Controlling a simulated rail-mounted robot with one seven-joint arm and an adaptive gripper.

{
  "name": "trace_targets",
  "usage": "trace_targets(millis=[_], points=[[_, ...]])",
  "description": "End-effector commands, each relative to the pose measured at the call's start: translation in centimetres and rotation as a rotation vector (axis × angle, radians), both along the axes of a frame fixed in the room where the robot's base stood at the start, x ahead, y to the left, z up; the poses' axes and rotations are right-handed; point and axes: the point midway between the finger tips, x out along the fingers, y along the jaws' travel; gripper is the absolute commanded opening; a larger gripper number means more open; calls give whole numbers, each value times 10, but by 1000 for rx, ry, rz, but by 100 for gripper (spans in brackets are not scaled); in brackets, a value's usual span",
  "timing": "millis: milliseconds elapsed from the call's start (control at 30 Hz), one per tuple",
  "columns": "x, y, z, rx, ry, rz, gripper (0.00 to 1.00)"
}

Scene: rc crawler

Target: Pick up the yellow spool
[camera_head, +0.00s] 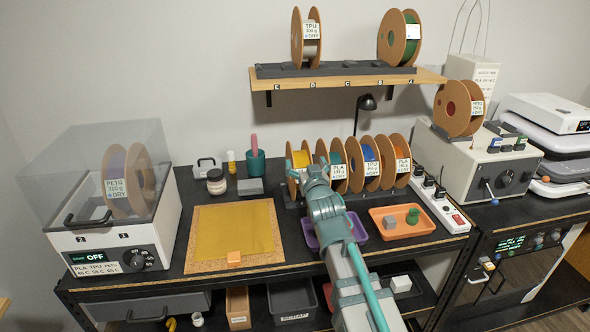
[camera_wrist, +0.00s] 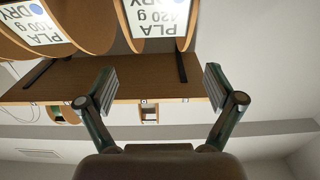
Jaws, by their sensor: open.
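The yellow spool (camera_head: 301,158), yellow filament between brown cardboard flanges, stands upright at the left end of a row of spools on a dark rack on the bench. My gripper (camera_head: 309,169) is in front of this row in the head view, its fingers overlapping the yellow spool's lower part and partly hiding it. In the wrist view my gripper (camera_wrist: 160,80) is open, with nothing between its fingers. Spool flanges with PLA labels (camera_wrist: 152,18) show at the top edge there, beyond the fingertips. Their filament colour is hidden, so I cannot tell which is the yellow one.
Blue (camera_head: 369,153) and orange-red (camera_head: 400,152) spools stand close on the right. A wall shelf (camera_head: 345,80) with two spools hangs above. A purple tray (camera_head: 357,229) and orange tray (camera_head: 421,226) lie in front. A cork-edged mat (camera_head: 205,266) is at left.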

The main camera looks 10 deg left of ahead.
Motion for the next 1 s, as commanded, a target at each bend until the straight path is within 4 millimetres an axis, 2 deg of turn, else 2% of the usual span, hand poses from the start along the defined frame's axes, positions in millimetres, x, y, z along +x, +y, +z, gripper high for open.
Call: trace_targets(millis=[33, 200, 467, 733, 833, 1000], points=[[11, 3, 2, 0, 1, -1, 92], [35, 9, 2, 0, 0, -1, 92], [49, 13, 1, 1, 1, -1, 92], [84, 25, 1, 0, 1, -1, 92], [91, 27, 1, 2, 1, -1, 92], [91, 26, -1, 1, 0, -1, 92]])
